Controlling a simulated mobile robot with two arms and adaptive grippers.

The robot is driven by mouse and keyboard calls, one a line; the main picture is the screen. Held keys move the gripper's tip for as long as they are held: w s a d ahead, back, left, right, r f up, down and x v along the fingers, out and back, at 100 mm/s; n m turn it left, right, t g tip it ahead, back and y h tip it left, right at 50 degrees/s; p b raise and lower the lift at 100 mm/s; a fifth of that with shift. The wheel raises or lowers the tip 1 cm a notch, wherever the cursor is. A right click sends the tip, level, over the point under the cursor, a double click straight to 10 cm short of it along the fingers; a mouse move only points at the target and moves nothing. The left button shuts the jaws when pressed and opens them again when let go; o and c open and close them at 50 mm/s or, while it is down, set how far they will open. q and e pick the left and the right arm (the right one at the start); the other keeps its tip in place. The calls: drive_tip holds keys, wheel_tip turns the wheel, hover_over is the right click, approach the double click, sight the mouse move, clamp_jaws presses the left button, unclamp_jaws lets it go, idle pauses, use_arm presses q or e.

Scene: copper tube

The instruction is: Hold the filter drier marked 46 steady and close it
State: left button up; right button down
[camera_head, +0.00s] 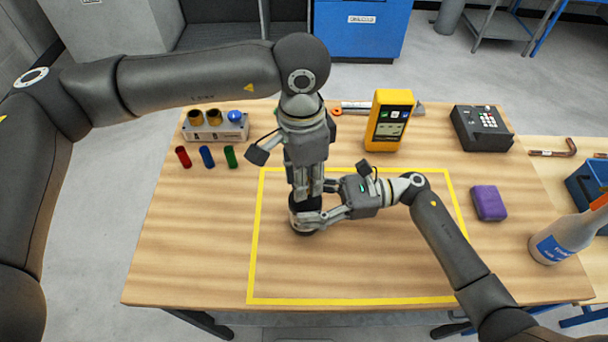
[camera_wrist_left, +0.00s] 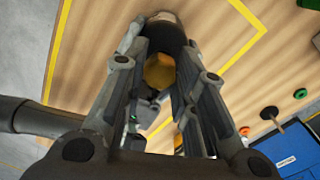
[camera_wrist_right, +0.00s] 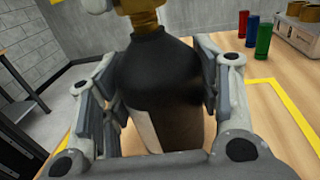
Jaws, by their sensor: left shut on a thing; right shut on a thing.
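The filter drier (camera_head: 305,204) stands upright inside the yellow-taped area, mostly hidden by both grippers. In the right wrist view it is a black-shouldered body (camera_wrist_right: 158,75) with a pale lower part and a brass fitting (camera_wrist_right: 143,20) on top. My right gripper (camera_head: 312,216) reaches in from the right and is shut around the body. My left gripper (camera_head: 306,190) points down from above and is shut on the brass top. The left wrist view shows a brass hex piece (camera_wrist_left: 159,70) between its fingers. The number 46 cannot be read.
A yellow meter (camera_head: 390,120), a black keypad box (camera_head: 481,129), a purple block (camera_head: 488,203) and a spray bottle (camera_head: 562,238) stand around the taped area. Red, blue and green cylinders (camera_head: 207,157) stand at left before a fittings holder (camera_head: 215,133). The front taped area is clear.

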idle(0.3)
use_arm(q)
drive_tip(key=o, duration=0.9)
drive_tip(key=shift+c, duration=0.2)
drive_tip(key=shift+r, duration=2.3)
drive_tip(key=shift+c, duration=0.4)
